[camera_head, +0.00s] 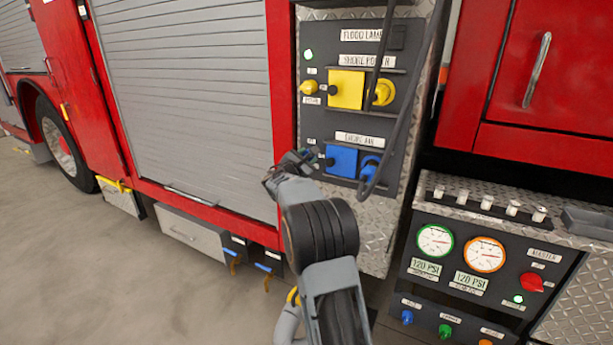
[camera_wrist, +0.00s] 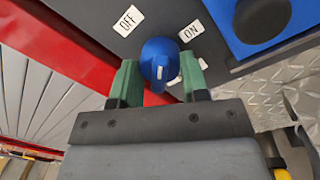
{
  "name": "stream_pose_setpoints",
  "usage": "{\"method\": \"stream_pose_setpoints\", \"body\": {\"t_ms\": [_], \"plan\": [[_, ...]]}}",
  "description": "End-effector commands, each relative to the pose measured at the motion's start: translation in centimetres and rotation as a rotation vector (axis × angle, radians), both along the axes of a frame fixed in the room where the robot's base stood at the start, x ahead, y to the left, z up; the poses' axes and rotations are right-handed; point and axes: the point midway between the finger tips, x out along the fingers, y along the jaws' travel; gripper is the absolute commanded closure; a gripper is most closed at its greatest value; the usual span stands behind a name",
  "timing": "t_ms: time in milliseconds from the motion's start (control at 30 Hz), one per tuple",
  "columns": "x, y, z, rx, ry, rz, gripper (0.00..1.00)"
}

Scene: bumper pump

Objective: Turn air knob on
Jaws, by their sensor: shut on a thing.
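The blue air knob (camera_wrist: 158,58) sits on the dark panel in the wrist view, between an OFF label (camera_wrist: 127,20) at its upper left and an ON label (camera_wrist: 190,30) at its upper right. My gripper (camera_wrist: 159,80) is shut on the knob, one green finger on each side. A small white mark shows on the knob's near face; I cannot tell clearly which label it points to. In the head view my gripper (camera_head: 296,160) is at the left edge of the lower panel section, covering most of the knob.
A blue square cover (camera_head: 341,160) and a blue plug (camera_head: 370,167) are right of my gripper. A yellow knob (camera_head: 308,87) and yellow cover (camera_head: 346,89) are above. Black cables hang at the right. A gauge panel (camera_head: 470,262) stands lower right. Open floor lies left.

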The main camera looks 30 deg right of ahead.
Motion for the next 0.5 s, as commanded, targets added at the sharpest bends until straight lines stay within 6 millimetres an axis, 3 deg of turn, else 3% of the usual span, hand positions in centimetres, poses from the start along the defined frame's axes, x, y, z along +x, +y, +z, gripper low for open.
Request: {"method": "stream_pose_setpoints", "body": {"t_ms": [33, 500], "plan": [[0.08, 0.13, -0.89, 0.019, -0.043, 0.004, 0.83], [0.07, 0.12, -0.61, 0.221, -0.416, 0.004, 0.83]]}}
